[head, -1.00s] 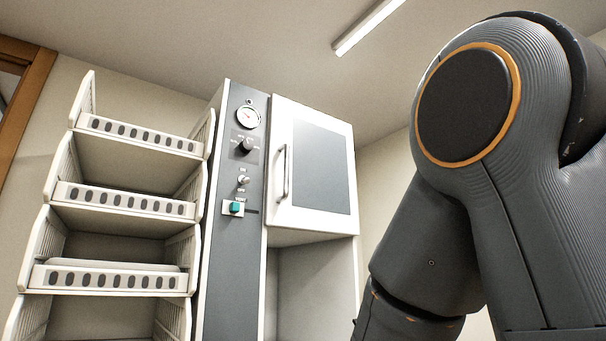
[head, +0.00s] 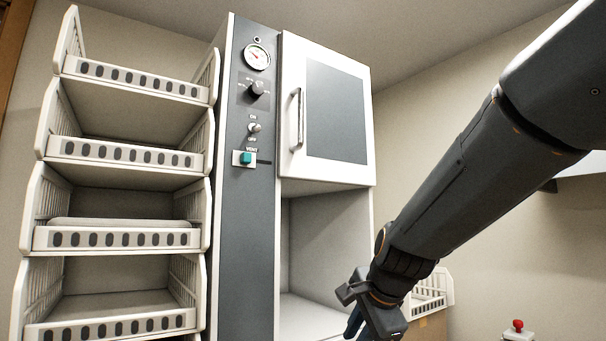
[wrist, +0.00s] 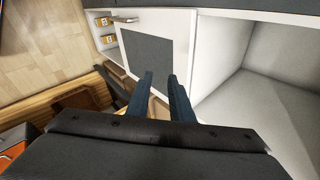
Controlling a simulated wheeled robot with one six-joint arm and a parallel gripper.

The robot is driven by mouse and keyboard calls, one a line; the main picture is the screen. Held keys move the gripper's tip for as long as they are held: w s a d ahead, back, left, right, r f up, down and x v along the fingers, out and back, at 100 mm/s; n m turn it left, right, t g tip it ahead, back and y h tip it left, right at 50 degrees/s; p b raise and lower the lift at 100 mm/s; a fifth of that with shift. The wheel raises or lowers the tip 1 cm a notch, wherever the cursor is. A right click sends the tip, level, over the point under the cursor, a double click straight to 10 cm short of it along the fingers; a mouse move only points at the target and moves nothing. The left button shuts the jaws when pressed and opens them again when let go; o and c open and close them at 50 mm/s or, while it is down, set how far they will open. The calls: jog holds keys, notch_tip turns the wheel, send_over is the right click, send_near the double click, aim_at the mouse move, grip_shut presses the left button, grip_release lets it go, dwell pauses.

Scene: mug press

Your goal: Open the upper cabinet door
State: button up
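The upper cabinet door (head: 337,113), white with a grey panel, is shut in the head view. Its vertical bar handle (head: 296,120) is on the left side of the door. My gripper (head: 354,328) is well below the door, in front of the open niche's right side, and its fingers are partly cut off by the lower frame edge. In the wrist view my gripper (wrist: 162,82) has two dark blue fingers apart with nothing between them. The upper door's handle cannot be made out there.
A control panel (head: 247,220) stands left of the door, beside stacked white baskets (head: 120,240). An open niche (head: 325,240) lies under the door. The wrist view shows another grey-panelled door (wrist: 150,55) with a handle. A red button (head: 518,326) is at lower right.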

aim_at(302, 115)
jog(key=w+a+r+m+t+y+p, duration=0.1)
jog(key=w+a+r+m+t, duration=0.15)
jog(key=r, duration=0.65)
jog(key=w+a+r+m+t, duration=0.1)
jog(key=r+m, duration=0.2)
jog(key=r, duration=0.5)
jog(key=w+a+r+m+t+y+p, duration=0.1)
jog(key=w+a+r+m, duration=0.15)
jog(key=r, duration=0.65)
jog(key=s+a+r+m+t+y+p, duration=0.15)
jog(key=r+m, duration=0.35)
jog(key=r, duration=0.7)
jog(key=s+a+r+m+t+y, duration=0.1)
jog(key=s+r+m+t, duration=0.25)
jog(key=r, duration=0.85)
jog(key=shift+m+g, duration=0.25)
jog(key=shift+g, duration=0.1)
jog(key=shift+d+p+x, duration=0.15)
jog(key=shift+p+x, duration=0.25)
jog(key=shift+x, duration=1.65)
jog(key=shift+d+p+x, duration=0.15)
jog(key=shift+p+x, duration=0.2)
jog(key=shift+x, duration=1.65)
jog(key=shift+w+r, duration=0.1)
jog(key=shift+w, duration=0.05)
grip_shut()
